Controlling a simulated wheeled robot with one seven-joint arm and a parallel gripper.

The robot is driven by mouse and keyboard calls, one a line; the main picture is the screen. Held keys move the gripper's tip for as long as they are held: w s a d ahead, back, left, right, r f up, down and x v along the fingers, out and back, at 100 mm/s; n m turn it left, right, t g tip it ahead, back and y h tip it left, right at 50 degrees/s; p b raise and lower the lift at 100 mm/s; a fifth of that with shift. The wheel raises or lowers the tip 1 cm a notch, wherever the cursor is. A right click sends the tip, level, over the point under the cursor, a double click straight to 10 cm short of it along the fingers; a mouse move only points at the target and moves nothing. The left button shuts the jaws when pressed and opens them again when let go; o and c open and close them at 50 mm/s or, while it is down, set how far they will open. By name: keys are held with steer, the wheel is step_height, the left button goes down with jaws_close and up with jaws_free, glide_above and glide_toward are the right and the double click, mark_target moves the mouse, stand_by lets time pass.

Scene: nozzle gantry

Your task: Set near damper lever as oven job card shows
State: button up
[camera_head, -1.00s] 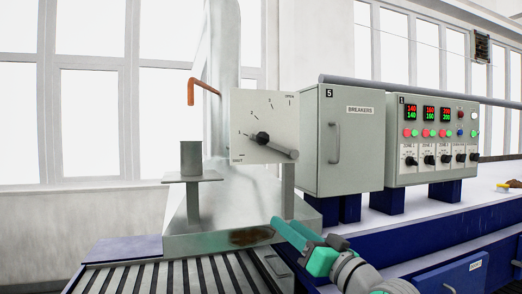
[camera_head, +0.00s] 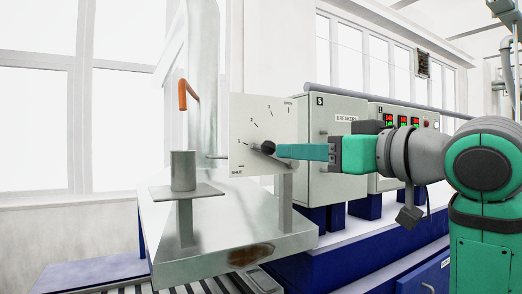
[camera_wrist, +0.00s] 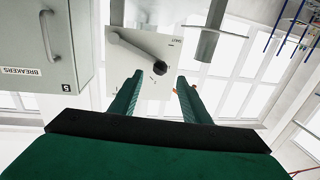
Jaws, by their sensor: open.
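A pale dial plate (camera_head: 250,118) on a post carries marks from SHUT at lower left through numbers to OPEN at upper right. My gripper (camera_head: 279,151) is open in front of the plate. No job card is seen.
An orange handle (camera_head: 187,95) sticks out at the duct, left of the plate. A grey cup-shaped post (camera_head: 183,170) stands on a small shelf. The BREAKERS cabinet (camera_head: 318,170) and a control panel (camera_head: 400,120) stand right of and behind my gripper.

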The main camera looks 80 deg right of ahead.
mark_target(273, 150)
steer(key=x, duration=1)
steer(key=shift+a, duration=0.1)
steer(key=shift+c, duration=0.3)
jaws_close()
steer(key=shift+s+r+m, duration=0.1)
steer(key=shift+r+m, duration=0.7)
steer(key=shift+s+d+r+m, duration=0.4)
steer(key=shift+r+m, duration=0.1)
steer(key=shift+m, duration=0.25)
steer(key=shift+s+d+r+m, duration=0.4)
steer(key=shift+r+m, duration=0.1)
steer(key=shift+m, duration=0.25)
steer(key=shift+o, duration=0.3)
jaws_free()
steer(key=v, duration=1)
steer(key=shift+s+a+f, duration=0.3)
steer(key=shift+f, duration=0.05)
